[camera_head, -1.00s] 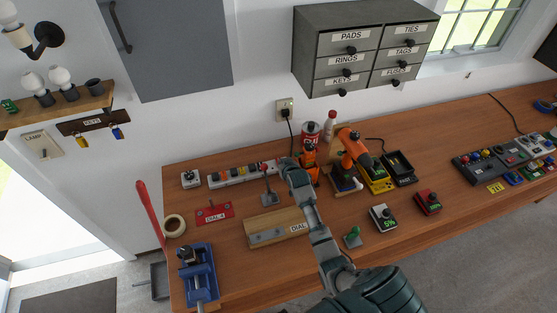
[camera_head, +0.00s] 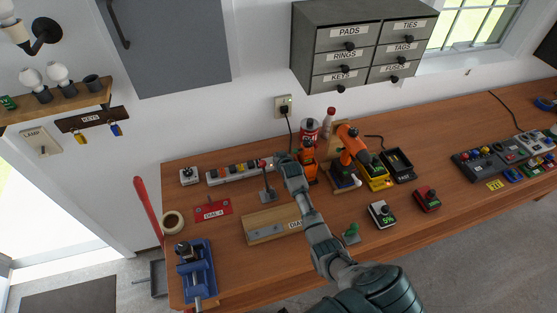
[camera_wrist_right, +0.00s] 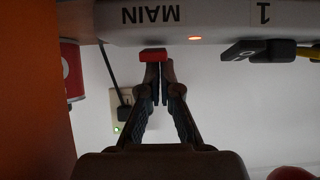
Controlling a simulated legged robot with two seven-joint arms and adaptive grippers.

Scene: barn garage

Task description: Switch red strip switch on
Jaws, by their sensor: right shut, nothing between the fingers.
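The white power strip (camera_head: 228,173) lies along the back of the workbench, and its right end is by my right gripper (camera_head: 276,160). In the right wrist view the strip (camera_wrist_right: 215,22) appears upside down with the label MAIN. A red switch (camera_wrist_right: 153,54) sticks out from its edge beside that label. A small orange light (camera_wrist_right: 194,38) glows on the strip. My right gripper (camera_wrist_right: 155,72) is shut and empty, its fingertips at the red switch and seemingly touching it. My left gripper is not in view.
A black plug (camera_wrist_right: 248,50) sits in the strip beside the light. A grey lever stand (camera_head: 267,188) is in front of the strip, left of my wrist. An orange tool (camera_head: 307,160) and a red can (camera_head: 308,130) stand close to the right of my gripper.

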